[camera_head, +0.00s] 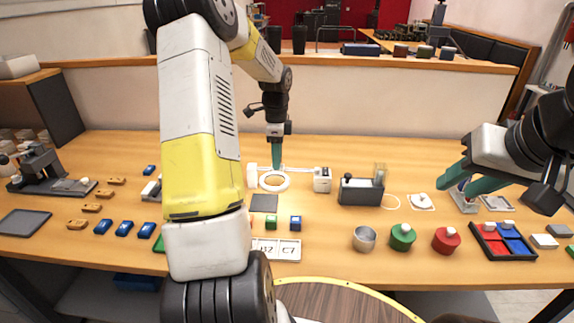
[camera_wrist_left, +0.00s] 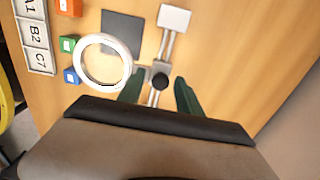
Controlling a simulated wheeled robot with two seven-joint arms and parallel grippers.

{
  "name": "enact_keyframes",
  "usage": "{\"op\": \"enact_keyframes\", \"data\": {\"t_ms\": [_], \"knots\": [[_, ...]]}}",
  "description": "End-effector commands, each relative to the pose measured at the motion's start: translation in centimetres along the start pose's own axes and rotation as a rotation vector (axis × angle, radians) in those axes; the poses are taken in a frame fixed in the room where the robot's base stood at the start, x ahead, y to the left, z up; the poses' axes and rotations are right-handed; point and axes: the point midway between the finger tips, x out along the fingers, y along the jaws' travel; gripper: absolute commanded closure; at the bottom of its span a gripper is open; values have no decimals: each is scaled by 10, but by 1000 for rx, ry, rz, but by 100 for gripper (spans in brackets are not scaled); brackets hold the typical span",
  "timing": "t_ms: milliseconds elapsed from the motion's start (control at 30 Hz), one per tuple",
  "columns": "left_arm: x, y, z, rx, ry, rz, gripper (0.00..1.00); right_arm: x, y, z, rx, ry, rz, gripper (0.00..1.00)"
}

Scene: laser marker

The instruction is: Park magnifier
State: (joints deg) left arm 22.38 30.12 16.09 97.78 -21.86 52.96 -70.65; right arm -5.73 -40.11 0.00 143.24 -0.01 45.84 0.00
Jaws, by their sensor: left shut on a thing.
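The magnifier is a white ring (camera_head: 274,181) lying low over the table behind a dark square pad (camera_head: 264,203). In the left wrist view the ring (camera_wrist_left: 103,62) overlaps the edge of the pad (camera_wrist_left: 122,28). My left gripper (camera_head: 276,164) points down at the ring's far side. In the wrist view its green fingers (camera_wrist_left: 160,92) straddle the rods at the knob, shut on the magnifier's arm. My right gripper (camera_head: 469,183) is open at the right, above a small stand.
Orange, green and blue cubes (camera_head: 271,222) and a label strip (camera_head: 290,249) lie in front. A white unit (camera_head: 322,180) and a dark device (camera_head: 361,190) stand to the right. Green (camera_head: 402,237) and red (camera_head: 446,240) round pieces sit near the front edge.

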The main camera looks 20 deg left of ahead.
Motion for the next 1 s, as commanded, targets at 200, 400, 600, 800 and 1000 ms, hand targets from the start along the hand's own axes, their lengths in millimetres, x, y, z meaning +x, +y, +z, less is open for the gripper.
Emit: {"op": "enact_keyframes", "data": {"t_ms": [200,400,600,800,1000], "knots": [[16,5,-11,-1,-1,21,81,0,0,0,0,0,0,64],[16,5,-22,-1,-1,21,80,0,0,0,0,0,0,64],[16,5,-34,0,-2,20,80,0,0,0,0,0,0,64],[16,4,-46,1,-2,20,80,0,0,0,0,0,0,64],[16,5,-58,1,-3,19,81,0,0,0,0,0,0,64]]}}
